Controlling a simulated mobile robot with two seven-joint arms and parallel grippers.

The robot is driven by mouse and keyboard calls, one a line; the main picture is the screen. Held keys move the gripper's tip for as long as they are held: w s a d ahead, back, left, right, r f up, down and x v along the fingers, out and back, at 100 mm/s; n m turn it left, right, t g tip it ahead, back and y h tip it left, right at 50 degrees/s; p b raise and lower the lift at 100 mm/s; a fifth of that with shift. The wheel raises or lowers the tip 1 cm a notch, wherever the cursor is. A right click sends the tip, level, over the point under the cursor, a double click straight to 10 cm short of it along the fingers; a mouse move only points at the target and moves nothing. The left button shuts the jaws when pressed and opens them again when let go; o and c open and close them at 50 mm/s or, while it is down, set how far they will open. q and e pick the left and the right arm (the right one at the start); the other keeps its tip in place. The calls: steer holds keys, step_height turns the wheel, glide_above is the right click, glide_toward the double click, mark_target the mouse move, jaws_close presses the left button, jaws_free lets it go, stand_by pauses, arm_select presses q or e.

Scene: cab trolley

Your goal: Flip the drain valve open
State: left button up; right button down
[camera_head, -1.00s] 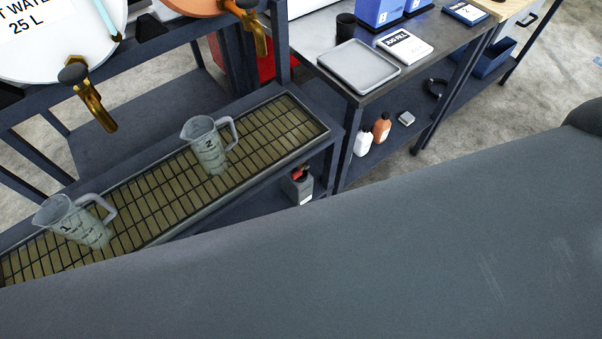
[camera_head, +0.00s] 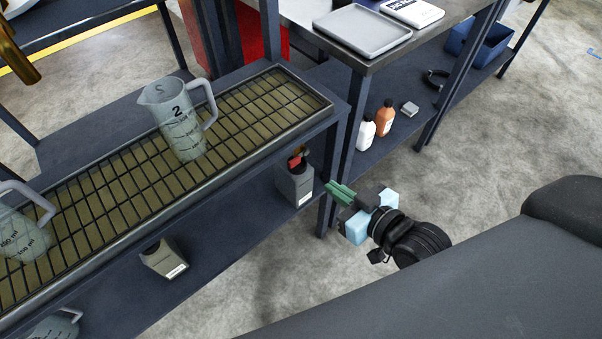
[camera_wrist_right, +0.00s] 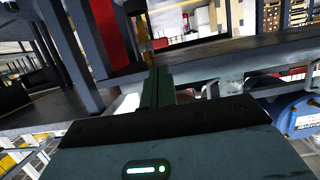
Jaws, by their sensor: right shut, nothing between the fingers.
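A brass tap (camera_head: 15,55) shows at the upper left edge of the head view, cut off by the frame. In the right wrist view a small brass-coloured piece (camera_wrist_right: 146,42) shows just beyond the fingertips; I cannot tell what it is. My right gripper (camera_head: 336,191) has green fingers, shut and empty, beside the right end of the drip-tray stand, lower than the tray. Its shut fingers also show in the right wrist view (camera_wrist_right: 158,82). My left gripper is out of view.
Clear jug 2 (camera_head: 178,118) and another jug (camera_head: 22,235) stand on the gridded drip tray (camera_head: 270,88). A side table (camera_head: 375,65) with a grey tray stands behind. Open floor lies right of my gripper.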

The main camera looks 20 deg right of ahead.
mark_target(299, 158)
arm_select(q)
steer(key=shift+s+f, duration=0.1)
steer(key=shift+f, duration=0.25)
arm_select(e)
steer(key=shift+w+a+r, duration=0.15)
steer(key=shift+w+r, duration=0.4)
steer(key=shift+r, duration=0.2)
arm_select(q)
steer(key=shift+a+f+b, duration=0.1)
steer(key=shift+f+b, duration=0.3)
steer(key=shift+b, duration=0.3)
arm_select(e)
steer(key=x, duration=1)
steer(key=shift+r, duration=0.2)
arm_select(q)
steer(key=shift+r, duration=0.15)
arm_select(e)
steer(key=shift+a+n, duration=0.15)
steer(key=shift+n, duration=0.15)
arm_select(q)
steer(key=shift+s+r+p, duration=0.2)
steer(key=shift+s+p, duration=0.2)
arm_select(e)
steer(key=shift+a+f+n+t, duration=0.1)
steer(key=shift+f+n+t, duration=0.05)
steer(key=shift+n+t, duration=0.15)
